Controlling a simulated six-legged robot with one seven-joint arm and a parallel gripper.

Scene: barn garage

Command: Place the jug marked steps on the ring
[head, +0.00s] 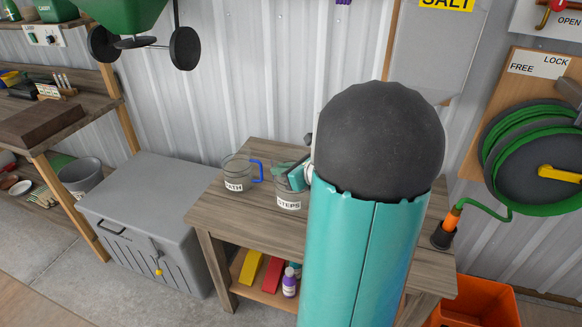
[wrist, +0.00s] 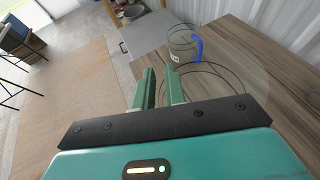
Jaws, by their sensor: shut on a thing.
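The jug marked STEPS (head: 288,200) is clear, with a white label, and shows at the wooden table's top in the head view. My gripper (head: 291,172) is at its upper part, shut on it. In the wrist view my gripper's green fingers (wrist: 160,88) are at the clear jug's rounded rim (wrist: 228,72). I cannot tell whether the jug touches the table. A second clear jug marked PATH (head: 233,174), with a blue handle, stands to its left; it also shows in the wrist view (wrist: 182,45). I cannot make out a ring; my arm hides much of the table.
The wooden table (head: 218,212) has a lower shelf with a yellow block (head: 250,268), a red block (head: 271,274) and bottles. A grey chest (head: 155,215) stands left of it. A hose reel (head: 530,145) hangs at right, above an orange crate (head: 480,300).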

